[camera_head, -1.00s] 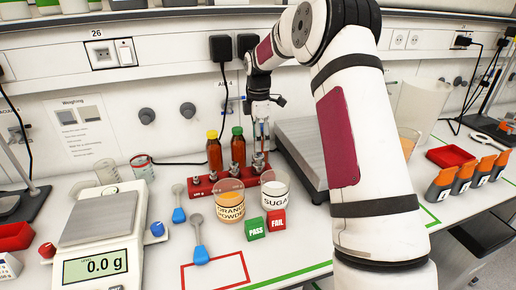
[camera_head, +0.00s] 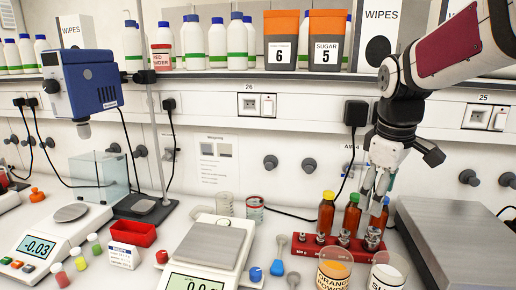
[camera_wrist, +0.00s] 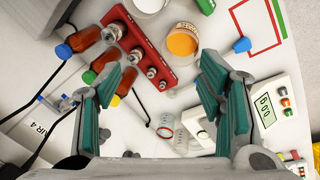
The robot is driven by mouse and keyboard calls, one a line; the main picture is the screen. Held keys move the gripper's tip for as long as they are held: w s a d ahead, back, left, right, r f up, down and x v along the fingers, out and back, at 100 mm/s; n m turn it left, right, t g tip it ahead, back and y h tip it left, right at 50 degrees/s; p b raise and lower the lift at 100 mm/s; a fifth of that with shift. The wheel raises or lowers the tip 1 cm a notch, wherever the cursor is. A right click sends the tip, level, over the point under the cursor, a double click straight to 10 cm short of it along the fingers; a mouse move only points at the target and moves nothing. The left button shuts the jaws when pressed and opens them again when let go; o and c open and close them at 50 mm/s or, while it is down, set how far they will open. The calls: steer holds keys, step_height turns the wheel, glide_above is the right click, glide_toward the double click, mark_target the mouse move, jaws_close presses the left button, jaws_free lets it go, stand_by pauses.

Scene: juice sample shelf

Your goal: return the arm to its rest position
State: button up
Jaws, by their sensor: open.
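The bottles have yellow, green and blue caps; the blue-capped one (camera_head: 379,218) is partly behind the fingers in the head view. The wrist view shows the rack (camera_wrist: 140,45) with metal weights beyond the fingers. My arm (camera_head: 445,45) reaches in from the upper right.
The orange powder cup (camera_head: 333,272) and sugar cup (camera_head: 386,274) stand in front of the rack. A grey plate (camera_head: 455,245) lies at right. A balance (camera_head: 212,245) and glass beakers (camera_head: 225,204) stand left. The shelf (camera_head: 200,75) above holds bottles and boxes.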

steer(key=s+a+m+t, duration=0.1)
steer(key=s+a+m, duration=0.2)
steer(key=s, duration=0.8)
steer(key=s+a+f+m+t+y, duration=0.1)
steer(key=s+m, duration=0.4)
steer(key=s, duration=0.6)
steer(key=shift+a+t, duration=0.5)
steer(key=shift+a, duration=0.5)
